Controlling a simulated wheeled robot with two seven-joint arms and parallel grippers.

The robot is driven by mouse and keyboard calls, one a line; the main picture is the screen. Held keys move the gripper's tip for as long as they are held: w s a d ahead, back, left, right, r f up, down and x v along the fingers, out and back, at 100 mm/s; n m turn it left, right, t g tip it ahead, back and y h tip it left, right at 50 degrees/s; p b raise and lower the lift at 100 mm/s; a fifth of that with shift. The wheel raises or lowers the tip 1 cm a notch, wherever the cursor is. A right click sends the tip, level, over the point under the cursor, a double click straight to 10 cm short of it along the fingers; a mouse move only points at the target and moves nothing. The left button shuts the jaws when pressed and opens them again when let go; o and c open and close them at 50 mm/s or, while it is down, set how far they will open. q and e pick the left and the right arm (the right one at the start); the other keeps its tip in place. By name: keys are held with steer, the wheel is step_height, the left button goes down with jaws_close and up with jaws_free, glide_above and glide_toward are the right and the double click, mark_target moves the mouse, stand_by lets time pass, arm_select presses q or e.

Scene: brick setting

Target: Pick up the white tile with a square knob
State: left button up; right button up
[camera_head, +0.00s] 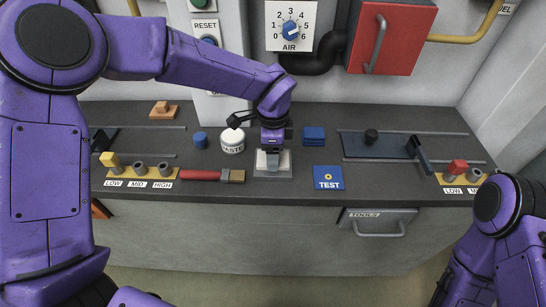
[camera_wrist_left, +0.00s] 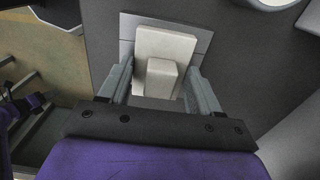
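The white tile (camera_wrist_left: 165,45) with a square knob (camera_wrist_left: 161,78) lies on a grey square plate (camera_wrist_left: 127,30) on the bench. In the head view the tile (camera_head: 261,160) is partly hidden behind my left gripper (camera_head: 272,158). My left gripper (camera_wrist_left: 161,92) points down over the tile and is open. Its fingers stand on either side of the knob, with a visible gap to it on each side. My right arm shows at the lower right of the head view, but its gripper is out of view.
A white PASTE jar (camera_head: 233,143) and a blue cylinder (camera_head: 200,140) stand left of the gripper. A red-handled brush (camera_head: 205,175) lies at front left. A blue TEST tile (camera_head: 327,178) and blue stacked plates (camera_head: 314,135) are to the right.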

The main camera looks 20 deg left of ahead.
arm_select(q)
steer(key=shift+c, duration=1.4)
